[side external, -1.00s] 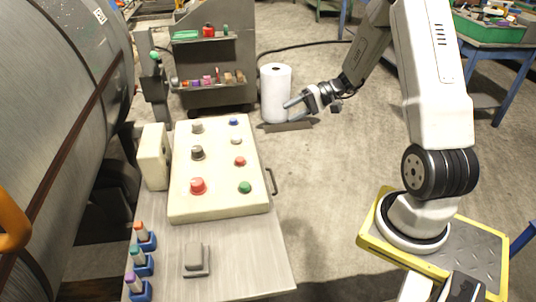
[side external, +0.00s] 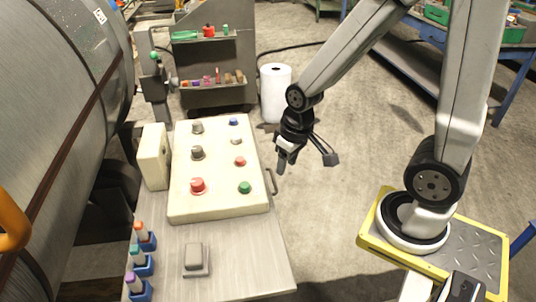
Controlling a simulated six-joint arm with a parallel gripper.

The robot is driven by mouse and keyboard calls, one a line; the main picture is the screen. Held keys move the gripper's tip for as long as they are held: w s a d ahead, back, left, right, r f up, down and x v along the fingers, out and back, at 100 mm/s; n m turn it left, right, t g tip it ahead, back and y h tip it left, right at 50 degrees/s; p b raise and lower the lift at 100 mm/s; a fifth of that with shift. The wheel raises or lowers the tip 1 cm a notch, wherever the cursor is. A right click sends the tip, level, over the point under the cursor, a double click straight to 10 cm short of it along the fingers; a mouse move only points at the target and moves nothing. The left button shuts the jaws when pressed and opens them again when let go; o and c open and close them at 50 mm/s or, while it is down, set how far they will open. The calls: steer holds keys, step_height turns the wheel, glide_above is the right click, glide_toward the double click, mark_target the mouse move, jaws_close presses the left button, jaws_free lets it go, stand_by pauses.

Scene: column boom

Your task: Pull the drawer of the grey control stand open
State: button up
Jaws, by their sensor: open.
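The grey control stand (side external: 240,281) fills the lower left, with a cream button panel (side external: 218,180) on top. A dark curved drawer handle (side external: 272,182) sticks out at the panel's right side. The drawer front itself is hidden from this high view. My gripper (side external: 281,166) points down just above and right of the handle, close to it in the picture. It is open and holds nothing. I cannot tell whether its fingers touch the handle or straddle it.
A white roll (side external: 275,92) stands on the floor behind my gripper. A grey shelf cart (side external: 215,65) is at the back, and a big metal drum (side external: 60,120) at the left.

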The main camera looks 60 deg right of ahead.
steer(key=shift+a+r+n+t, duration=0.25)
steer(key=shift+a+n+t, duration=0.25)
steer(key=shift+a, duration=0.15)
steer(key=c, duration=0.5)
steer(key=shift+w+d, duration=0.2)
jaws_close()
steer(key=w+d+f+n+t, duration=0.2)
steer(key=w+d+f, duration=0.2)
steer(key=w+d, duration=0.25)
steer(key=w+d+f+n+t, duration=0.2)
steer(key=w+d+f+n, duration=0.1)
steer(key=w+d, duration=0.4)
steer(key=s+d+f+n+y, duration=0.4)
steer(key=s+d+f+y, duration=0.1)
steer(key=f, duration=0.6)
steer(key=shift+s+g+y, duration=0.3)
steer(key=shift+s+y, duration=0.1)
steer(key=shift+s, duration=0.45)
